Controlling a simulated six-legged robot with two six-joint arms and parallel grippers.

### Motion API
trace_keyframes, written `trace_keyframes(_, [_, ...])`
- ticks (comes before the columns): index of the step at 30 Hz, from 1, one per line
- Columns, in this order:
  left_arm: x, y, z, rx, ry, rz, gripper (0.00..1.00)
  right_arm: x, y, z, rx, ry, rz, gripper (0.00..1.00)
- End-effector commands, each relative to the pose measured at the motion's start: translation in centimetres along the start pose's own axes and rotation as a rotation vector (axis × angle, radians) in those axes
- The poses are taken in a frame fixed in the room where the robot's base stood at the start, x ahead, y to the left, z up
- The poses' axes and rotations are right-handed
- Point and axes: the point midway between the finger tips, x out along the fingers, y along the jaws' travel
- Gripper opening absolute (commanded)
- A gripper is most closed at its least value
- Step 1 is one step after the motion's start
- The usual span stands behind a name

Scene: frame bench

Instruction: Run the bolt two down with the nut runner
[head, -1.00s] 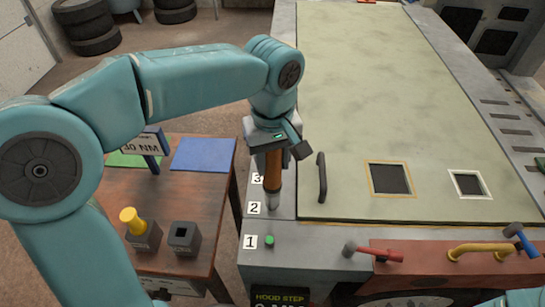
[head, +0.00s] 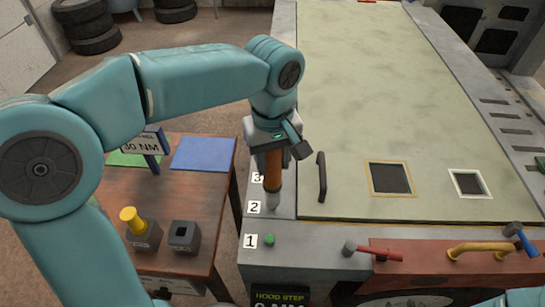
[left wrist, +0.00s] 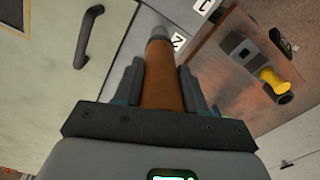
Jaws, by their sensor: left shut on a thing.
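My left gripper (head: 274,152) is shut on the nut runner (head: 273,172), a tool with an orange-brown body and a grey metal socket. The nut runner stands about upright, its socket end down at the bench edge beside the label 2 (head: 254,207). Bolt two is hidden under the socket, and I cannot tell how far it is seated. In the left wrist view, the nut runner (left wrist: 164,75) sits between the dark fingers with its socket pointing away. A green-headed bolt (head: 269,240) shows beside the label 1 (head: 250,241). My right gripper is not in view.
A black handle (head: 321,177) stands on the pale panel (head: 400,80), close right of the tool. A wooden table (head: 195,210) at left bears a yellow-topped holder (head: 143,233), an empty dark holder (head: 184,238), a blue mat (head: 203,154) and a 30 NM sign (head: 142,146).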

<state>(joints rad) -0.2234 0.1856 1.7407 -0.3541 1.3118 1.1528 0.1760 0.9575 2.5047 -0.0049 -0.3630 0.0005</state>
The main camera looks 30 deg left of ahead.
Motion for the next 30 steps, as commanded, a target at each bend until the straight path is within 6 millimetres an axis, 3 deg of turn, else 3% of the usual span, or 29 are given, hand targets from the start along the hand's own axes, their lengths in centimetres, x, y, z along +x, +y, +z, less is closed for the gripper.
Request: trace_keyframes(30, [1.4, 0.0, 0.0, -0.001, 0.001, 0.001, 0.04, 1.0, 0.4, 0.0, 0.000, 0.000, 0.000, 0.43])
